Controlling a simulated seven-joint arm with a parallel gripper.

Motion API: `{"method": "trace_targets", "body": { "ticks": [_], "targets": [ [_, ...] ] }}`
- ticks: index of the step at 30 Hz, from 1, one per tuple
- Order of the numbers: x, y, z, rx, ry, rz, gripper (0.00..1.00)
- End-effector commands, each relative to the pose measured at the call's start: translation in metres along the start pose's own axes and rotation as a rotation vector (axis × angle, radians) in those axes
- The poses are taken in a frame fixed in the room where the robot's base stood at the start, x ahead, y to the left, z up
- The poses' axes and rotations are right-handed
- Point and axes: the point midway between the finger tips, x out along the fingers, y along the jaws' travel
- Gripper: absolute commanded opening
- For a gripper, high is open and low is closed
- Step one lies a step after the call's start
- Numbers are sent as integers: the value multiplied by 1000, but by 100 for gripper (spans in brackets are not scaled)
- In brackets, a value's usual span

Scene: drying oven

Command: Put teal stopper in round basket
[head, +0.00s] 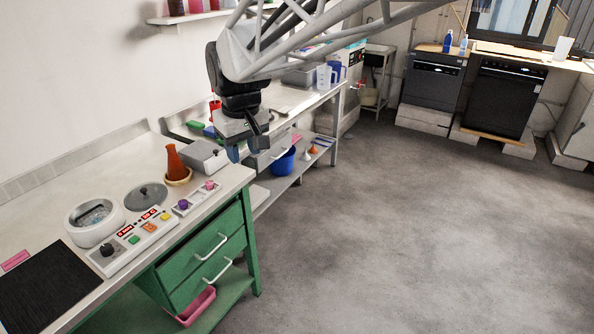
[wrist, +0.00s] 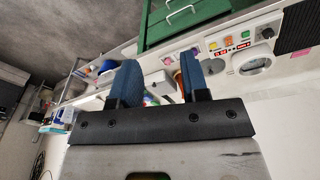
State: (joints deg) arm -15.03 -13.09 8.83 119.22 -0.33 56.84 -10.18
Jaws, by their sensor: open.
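My gripper (head: 246,148) hangs over the left-wall worktops, near the orange-brown flask in the picture. In the wrist view its two blue fingers (wrist: 161,82) are apart, and I see nothing held between them. I cannot make out the teal stopper for certain. A small blue item (head: 208,131) and a green item (head: 194,125) lie beside my gripper, too small to identify. A round white vessel (head: 80,234) with a shiny interior is on the near worktop, and a blue round tub (head: 283,163) is on the lower shelf.
The near worktop carries an orange-brown flask (head: 173,162), a grey round lid (head: 147,196), a button panel (head: 131,242) and a black mat (head: 45,287). A grey box (head: 206,156) stands close to my gripper. Green drawers (head: 208,257) are below. The floor (head: 420,240) is clear.

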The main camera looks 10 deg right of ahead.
Motion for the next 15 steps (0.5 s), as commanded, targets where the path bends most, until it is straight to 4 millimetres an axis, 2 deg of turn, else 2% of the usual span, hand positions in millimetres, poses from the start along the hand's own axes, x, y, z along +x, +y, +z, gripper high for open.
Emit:
{"method": "trace_targets", "body": {
  "ticks": [1,6,15],
  "targets": [
    [-3,6,18,25,6,4,42],
    [-8,20,73,110,20,15,42],
    [-5,33,170,261,48,35,42]
  ]
}}
